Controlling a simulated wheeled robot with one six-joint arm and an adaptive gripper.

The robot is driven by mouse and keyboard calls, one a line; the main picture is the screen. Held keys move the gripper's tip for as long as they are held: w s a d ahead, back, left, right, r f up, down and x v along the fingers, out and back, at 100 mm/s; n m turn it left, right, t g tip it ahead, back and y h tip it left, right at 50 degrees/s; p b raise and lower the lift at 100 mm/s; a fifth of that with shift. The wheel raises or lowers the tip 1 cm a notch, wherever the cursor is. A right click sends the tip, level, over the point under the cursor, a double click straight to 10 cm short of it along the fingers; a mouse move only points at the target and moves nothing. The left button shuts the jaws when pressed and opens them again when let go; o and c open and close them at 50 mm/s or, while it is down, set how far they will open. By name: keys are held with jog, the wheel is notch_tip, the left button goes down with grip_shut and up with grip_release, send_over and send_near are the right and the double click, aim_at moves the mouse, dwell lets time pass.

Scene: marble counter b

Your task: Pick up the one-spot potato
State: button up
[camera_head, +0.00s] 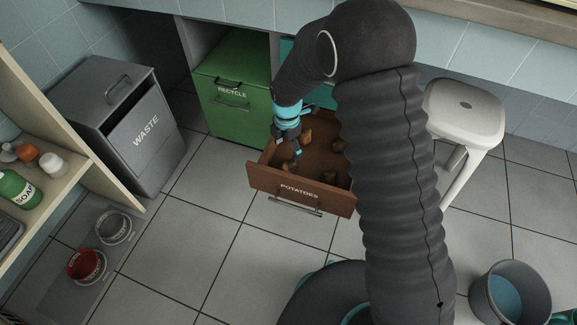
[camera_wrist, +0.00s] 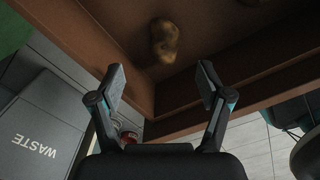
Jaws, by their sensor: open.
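Several brown potatoes lie in the open wooden drawer (camera_head: 262,178) labelled POTATOES. In the head view one potato (camera_head: 288,166) is close to my gripper (camera_head: 290,155), another (camera_head: 307,136) lies behind it, and a third (camera_head: 329,177) is further right. In the wrist view a single potato (camera_wrist: 164,41) with darker patches lies beyond the fingertips of my gripper (camera_wrist: 161,78). My gripper is open and empty at the drawer's left part. I cannot tell which potato has one spot. My arm hides part of the drawer's right side.
The drawer's front wall (camera_wrist: 240,92) runs near the fingers. A green RECYCLE bin (camera_head: 230,100) stands left behind the drawer, and a grey WASTE bin (camera_head: 140,135) further left. A white stool (camera_head: 466,105) stands right. Floor tiles before the drawer are clear.

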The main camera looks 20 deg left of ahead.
aim_at(288, 163)
notch_tip(288, 163, down, 3)
jog(key=shift+r, duration=0.1)
jog(key=shift+s+d+f, duration=0.1)
jog(key=shift+s+f, duration=0.1)
jog(key=shift+f, duration=1.15)
jog(key=shift+s+d+f, duration=0.1)
jog(key=shift+s+f, duration=0.05)
jog(key=shift+f, duration=1.15)
jog(key=c, duration=1.3)
